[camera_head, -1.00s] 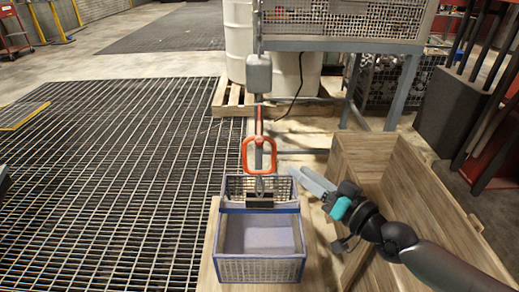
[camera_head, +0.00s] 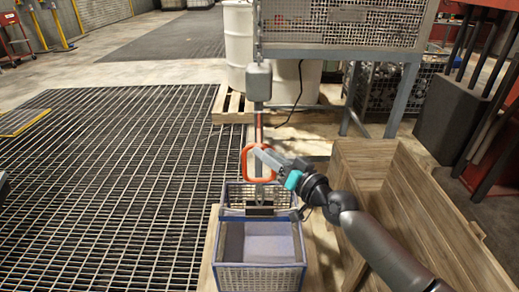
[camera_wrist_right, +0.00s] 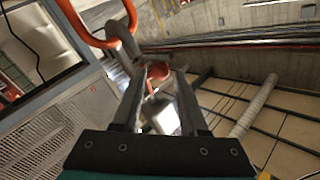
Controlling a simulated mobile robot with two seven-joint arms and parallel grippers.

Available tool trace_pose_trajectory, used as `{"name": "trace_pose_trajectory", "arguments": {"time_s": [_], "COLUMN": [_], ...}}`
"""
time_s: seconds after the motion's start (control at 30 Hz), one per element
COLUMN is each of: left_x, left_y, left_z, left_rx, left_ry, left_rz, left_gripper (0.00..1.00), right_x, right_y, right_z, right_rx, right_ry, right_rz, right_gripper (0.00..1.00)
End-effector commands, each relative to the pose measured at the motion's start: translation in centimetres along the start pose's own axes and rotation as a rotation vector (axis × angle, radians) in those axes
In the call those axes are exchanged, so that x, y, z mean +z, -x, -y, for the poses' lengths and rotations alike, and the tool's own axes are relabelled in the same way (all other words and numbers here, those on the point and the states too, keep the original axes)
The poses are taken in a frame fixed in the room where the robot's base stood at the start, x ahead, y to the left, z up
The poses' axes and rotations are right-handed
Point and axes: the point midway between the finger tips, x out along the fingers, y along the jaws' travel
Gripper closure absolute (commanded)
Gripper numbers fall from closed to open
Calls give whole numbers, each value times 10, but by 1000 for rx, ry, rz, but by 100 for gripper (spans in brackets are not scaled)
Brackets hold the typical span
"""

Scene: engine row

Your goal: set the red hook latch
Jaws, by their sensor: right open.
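The red hook latch shows as an orange-red rounded loop (camera_head: 244,164) hanging upright below a grey box (camera_head: 258,82), above the blue-rimmed basket (camera_head: 223,250). My right gripper (camera_head: 259,151) is open at the loop, its fingers overlapping the loop's upper right part in the head view. In the right wrist view, the loop (camera_wrist_right: 92,40) lies at the upper left, beyond the left finger. The gap between the open fingers (camera_wrist_right: 158,72) holds no loop bar that I can make out. Whether a finger touches the loop I cannot tell. My left gripper is not in view.
The basket stands on a wooden board. A wooden crate (camera_head: 441,202) stands open at the right, under my right arm. A grey metal frame with a mesh cage (camera_head: 345,15) and a white drum (camera_head: 238,40) stand behind.

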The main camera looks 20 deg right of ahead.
Motion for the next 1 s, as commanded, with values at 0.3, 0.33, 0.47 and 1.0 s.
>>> {"name": "trace_pose_trajectory", "arguments": {"time_s": [0.3, 0.33, 0.47, 1.0], "left_x": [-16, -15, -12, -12], "left_y": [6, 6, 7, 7], "left_z": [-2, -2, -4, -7], "left_rx": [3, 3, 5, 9], "left_ry": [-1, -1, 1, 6], "left_rz": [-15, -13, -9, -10], "left_gripper": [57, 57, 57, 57], "right_x": [0, 0, 0, 0], "right_y": [-31, -32, -35, -34], "right_z": [0, 0, 0, 0], "right_rx": [-1, -1, -1, -1], "right_ry": [0, 0, 1, 0], "right_rz": [-1, 0, 1, 1], "right_gripper": [57, 57, 57, 96]}}
